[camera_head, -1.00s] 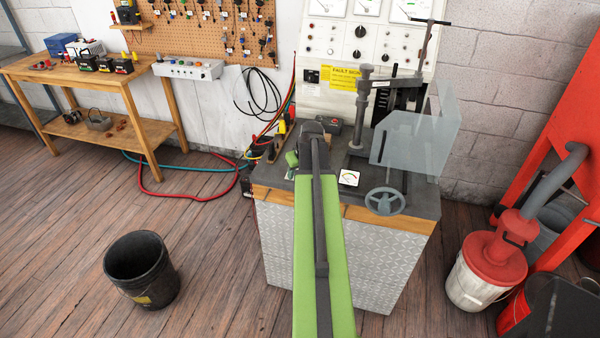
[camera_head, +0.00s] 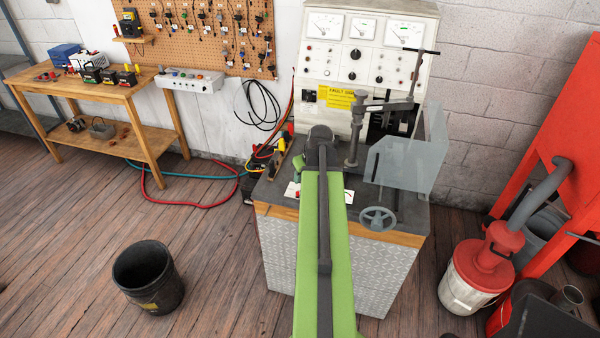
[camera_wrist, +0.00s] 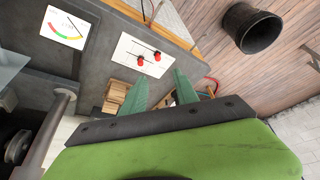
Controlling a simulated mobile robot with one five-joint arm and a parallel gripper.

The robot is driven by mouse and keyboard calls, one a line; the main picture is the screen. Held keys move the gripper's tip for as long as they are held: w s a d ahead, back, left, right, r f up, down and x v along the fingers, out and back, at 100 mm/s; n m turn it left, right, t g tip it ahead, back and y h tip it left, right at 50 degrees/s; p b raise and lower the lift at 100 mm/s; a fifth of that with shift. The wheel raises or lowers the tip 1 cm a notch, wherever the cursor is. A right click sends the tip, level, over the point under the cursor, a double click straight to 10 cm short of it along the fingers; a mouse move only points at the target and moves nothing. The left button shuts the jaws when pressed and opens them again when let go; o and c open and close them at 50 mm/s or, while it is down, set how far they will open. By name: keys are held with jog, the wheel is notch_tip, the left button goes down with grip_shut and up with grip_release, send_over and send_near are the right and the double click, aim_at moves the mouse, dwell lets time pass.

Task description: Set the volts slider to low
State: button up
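A white slider panel (camera_wrist: 148,57) lies on the dark bench top in the wrist view. It has two dark slots, each with a red knob: one knob (camera_wrist: 141,61) and another (camera_wrist: 157,56). Their labels are too small to read, so I cannot tell which is volts. In the head view the panel's left part (camera_head: 292,189) shows beside my arm; the rest is hidden. My gripper (camera_wrist: 162,73) has two green fingers apart, with nothing between them. The fingertips appear just short of the panel's near edge, not on a knob.
A meter card (camera_wrist: 66,27) lies beside the panel. A handwheel (camera_head: 378,218) and a clear guard (camera_head: 400,165) stand on the bench's right side. A drill-like column (camera_head: 355,130) rises behind. A black bucket (camera_head: 148,277) stands on the floor at left.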

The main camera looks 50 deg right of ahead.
jog(key=p+v, duration=0.3)
jog(key=v, duration=0.2)
jog(key=shift+r, duration=0.15)
